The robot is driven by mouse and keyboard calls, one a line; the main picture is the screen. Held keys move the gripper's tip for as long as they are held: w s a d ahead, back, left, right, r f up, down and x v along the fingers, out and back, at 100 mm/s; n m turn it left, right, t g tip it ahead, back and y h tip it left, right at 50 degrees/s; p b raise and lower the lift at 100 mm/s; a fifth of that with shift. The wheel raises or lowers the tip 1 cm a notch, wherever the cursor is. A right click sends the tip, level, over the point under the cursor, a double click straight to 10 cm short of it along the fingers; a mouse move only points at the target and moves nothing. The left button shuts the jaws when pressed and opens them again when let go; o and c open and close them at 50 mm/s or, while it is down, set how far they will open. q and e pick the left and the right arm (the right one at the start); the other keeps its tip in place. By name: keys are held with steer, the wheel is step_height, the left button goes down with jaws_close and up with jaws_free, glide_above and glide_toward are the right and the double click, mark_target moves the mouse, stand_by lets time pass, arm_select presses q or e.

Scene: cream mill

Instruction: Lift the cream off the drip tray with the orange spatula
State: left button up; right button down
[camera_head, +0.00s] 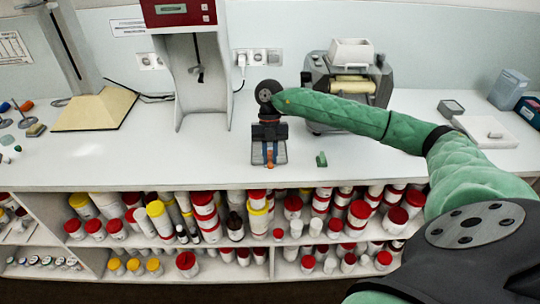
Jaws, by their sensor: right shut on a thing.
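My right gripper (269,156) points down over the white bench near its front edge, left of the mill. It is shut on the orange spatula (269,150), of which only a narrow orange strip shows between the dark fingers. The roller mill (318,82) stands at the back of the bench, with a white hopper (350,50) on top and pale rollers below it. My green arm crosses in front of the mill's lower part. I cannot make out the drip tray or any cream on it. My left gripper is not in view.
A small green block (321,159) lies right of my right gripper. A tall white stand (200,75) is at the back left. A grey box (451,108) and a white flat device (485,131) lie to the right. Shelves of jars are below the bench.

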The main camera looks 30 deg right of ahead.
mark_target(270, 159)
steer(key=shift+r+p, duration=1.3)
steer(key=shift+r, duration=1.65)
